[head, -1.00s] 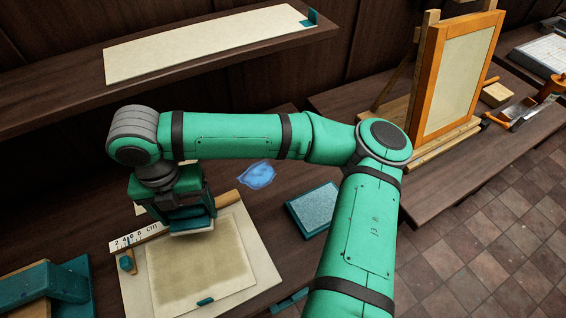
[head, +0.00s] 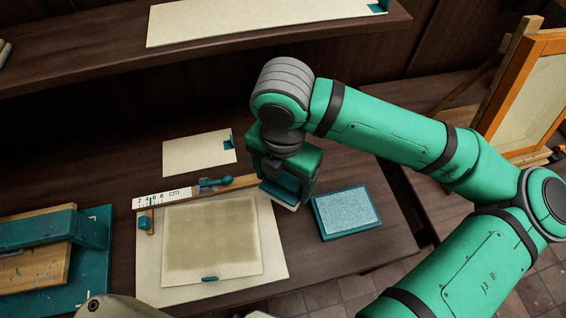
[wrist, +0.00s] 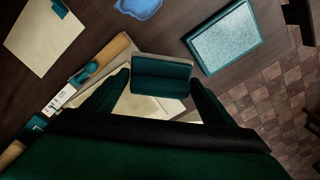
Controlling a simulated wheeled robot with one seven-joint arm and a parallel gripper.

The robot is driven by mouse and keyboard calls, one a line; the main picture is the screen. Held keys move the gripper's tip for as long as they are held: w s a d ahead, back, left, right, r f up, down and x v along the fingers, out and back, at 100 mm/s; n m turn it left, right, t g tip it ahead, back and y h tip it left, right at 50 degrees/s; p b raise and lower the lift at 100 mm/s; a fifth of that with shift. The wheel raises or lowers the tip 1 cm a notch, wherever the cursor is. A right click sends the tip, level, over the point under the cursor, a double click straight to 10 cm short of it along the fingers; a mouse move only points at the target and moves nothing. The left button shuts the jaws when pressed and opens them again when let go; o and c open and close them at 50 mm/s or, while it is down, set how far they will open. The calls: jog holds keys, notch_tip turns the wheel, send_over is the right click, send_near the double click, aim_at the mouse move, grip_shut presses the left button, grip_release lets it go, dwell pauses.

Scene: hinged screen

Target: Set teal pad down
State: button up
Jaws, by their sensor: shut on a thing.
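My gripper (head: 283,186) is shut on the teal pad (wrist: 160,78), a block with a teal top and a pale underside. In the head view the pad (head: 280,194) is partly hidden by the fingers. It is held at the right edge of the cream board, left of a teal tray (head: 318,220) with a speckled light-blue surface. The tray also shows at upper right in the wrist view (wrist: 207,62). I cannot tell how high the pad is above the board.
The cream board (head: 277,270) bears a sheet with a tan square (head: 210,238), a wooden bar and a ruler (head: 160,197). A blue patch (wrist: 138,7) lies on the bench. A card (head: 195,154) lies behind the board. A shelf (head: 250,50) runs above. Teal-and-wood gear stands left (head: 40,255).

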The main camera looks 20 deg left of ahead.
jog(key=w+a+f, duration=0.1)
jog(key=w+f, duration=0.2)
jog(key=w, duration=0.1)
jog(key=w+a+f, duration=0.1)
jog(key=w+f, duration=0.1)
jog(key=w, duration=0.1)
jog(key=w+a+f, duration=0.1)
jog(key=w+f, duration=0.2)
jog(key=w, duration=0.1)
jog(key=shift+w+a+f, duration=0.35)
jog(key=f, duration=0.3)
jog(key=shift+a, duration=0.25)
jog(key=shift+f, duration=0.25)
jog(key=shift+d, duration=0.35)
jog(key=shift+a+f, duration=0.1)
jog(key=o, duration=0.9)
jog(key=shift+a, duration=0.1)
